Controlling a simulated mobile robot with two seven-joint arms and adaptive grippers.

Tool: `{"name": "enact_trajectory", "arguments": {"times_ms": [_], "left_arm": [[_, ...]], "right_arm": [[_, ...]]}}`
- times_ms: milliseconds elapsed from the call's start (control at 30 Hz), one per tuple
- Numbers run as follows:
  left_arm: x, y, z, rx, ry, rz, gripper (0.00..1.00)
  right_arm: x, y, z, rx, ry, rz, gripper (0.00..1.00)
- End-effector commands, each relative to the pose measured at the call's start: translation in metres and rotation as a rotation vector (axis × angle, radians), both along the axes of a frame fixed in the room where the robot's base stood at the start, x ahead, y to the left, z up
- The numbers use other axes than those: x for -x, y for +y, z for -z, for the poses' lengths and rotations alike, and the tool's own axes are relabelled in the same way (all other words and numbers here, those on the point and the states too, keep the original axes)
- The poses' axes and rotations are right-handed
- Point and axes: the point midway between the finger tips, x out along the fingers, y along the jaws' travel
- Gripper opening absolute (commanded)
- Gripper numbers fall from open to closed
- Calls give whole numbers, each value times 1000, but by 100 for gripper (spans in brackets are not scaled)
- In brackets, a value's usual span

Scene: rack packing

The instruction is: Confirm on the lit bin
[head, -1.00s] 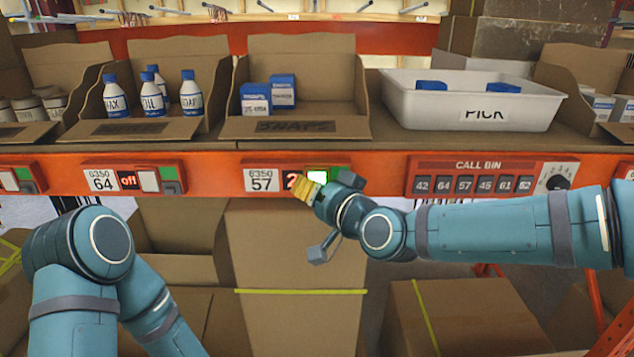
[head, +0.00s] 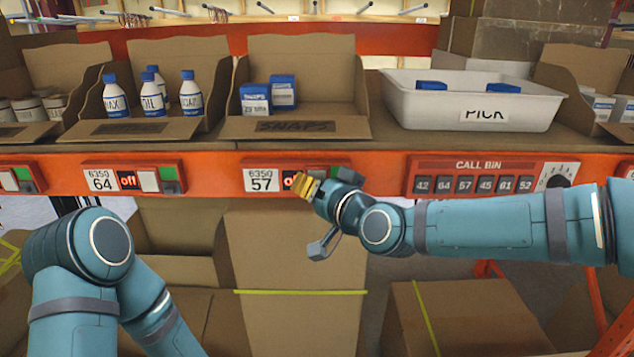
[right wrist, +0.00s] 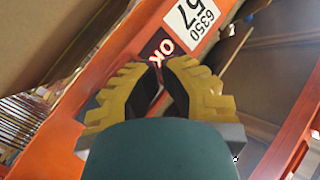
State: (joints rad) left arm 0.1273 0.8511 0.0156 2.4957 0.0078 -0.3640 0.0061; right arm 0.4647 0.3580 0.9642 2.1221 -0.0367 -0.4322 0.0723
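The bin 57 label and display module (head: 262,179) is on the orange rail below the SNAPS carton (head: 297,128), which holds blue boxes (head: 269,96). My left gripper is out of view; only my left arm shows.
The bin 64 module (head: 128,180) to the left reads off, below a carton of bottles (head: 151,99). A white PICK tote (head: 425,112) with two blue boxes stands on the shelf at right. The CALL BIN panel (head: 478,178) is below it, above my right forearm.

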Motion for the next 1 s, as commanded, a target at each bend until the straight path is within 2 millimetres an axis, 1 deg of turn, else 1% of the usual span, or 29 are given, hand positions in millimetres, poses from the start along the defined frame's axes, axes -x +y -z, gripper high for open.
{"name": "enact_trajectory", "arguments": {"times_ms": [233, 533, 867, 1000], "left_arm": [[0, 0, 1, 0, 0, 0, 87], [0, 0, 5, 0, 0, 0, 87], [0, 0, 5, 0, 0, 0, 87], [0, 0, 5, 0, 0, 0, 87]], "right_arm": [[3, -1, 0, 0, -2, 2, 0], [16, -1, 0, 0, -2, 2, 0], [18, -1, 0, 0, -1, 2, 0], [27, -1, 0, 2, -1, 1, 0]]}}
